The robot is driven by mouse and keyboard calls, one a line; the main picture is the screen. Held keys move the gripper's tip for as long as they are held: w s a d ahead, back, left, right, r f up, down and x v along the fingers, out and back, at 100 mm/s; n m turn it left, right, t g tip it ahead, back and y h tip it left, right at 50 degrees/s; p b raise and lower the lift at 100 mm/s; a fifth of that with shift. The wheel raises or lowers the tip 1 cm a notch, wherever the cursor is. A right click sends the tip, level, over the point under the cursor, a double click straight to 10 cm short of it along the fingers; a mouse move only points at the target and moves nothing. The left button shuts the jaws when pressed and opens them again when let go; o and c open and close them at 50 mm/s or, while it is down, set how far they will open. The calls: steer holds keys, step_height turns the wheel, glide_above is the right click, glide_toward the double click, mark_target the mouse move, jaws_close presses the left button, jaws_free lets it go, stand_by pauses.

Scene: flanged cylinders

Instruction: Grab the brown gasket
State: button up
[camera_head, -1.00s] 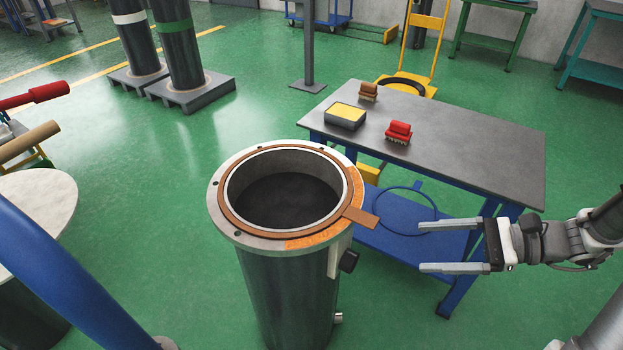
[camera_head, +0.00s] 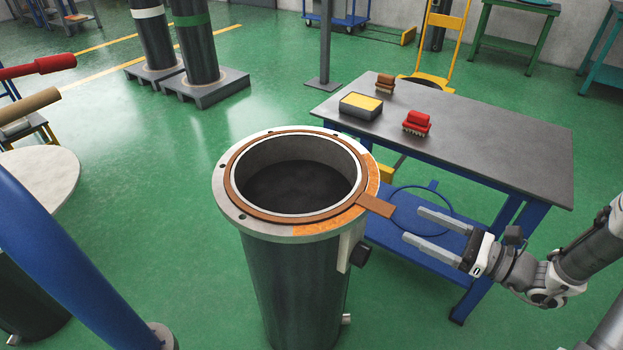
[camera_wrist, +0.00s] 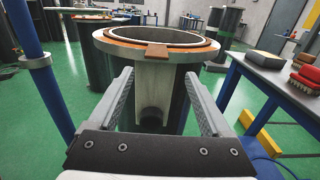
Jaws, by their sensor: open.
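The brown gasket (camera_head: 237,196) is a flat ring lying on the flange of an upright dark cylinder (camera_head: 292,285). Its tab (camera_head: 376,206) sticks out past the flange's edge toward my gripper. My gripper (camera_head: 412,225) is open and empty, to the right of the tab and apart from it. In the wrist view the gasket's tab (camera_wrist: 157,50) shows ahead, centred between the open fingers (camera_wrist: 158,92) and beyond their tips. Part of the flange beside the tab has an orange, rust-like patch.
A table (camera_head: 480,145) behind on the right holds a yellow-topped box (camera_head: 361,106), a red brush (camera_head: 417,122) and a brown brush (camera_head: 385,84). A blue ring (camera_head: 420,211) lies on its lower shelf. A blue post (camera_head: 70,255) crosses the left front. A black knob (camera_head: 361,256) juts from the cylinder.

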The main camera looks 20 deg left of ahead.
mark_target(388, 210)
steer(key=x, duration=0.2)
steer(key=b+x, duration=0.1)
steer(key=x, duration=0.4)
steer(key=shift+s+r+b, duration=0.25)
steer(key=shift+s+b, duration=0.1)
steer(key=shift+w+a, duration=0.2)
steer(key=shift+a, duration=0.2)
steer(key=shift+r, duration=0.1)
jaws_close()
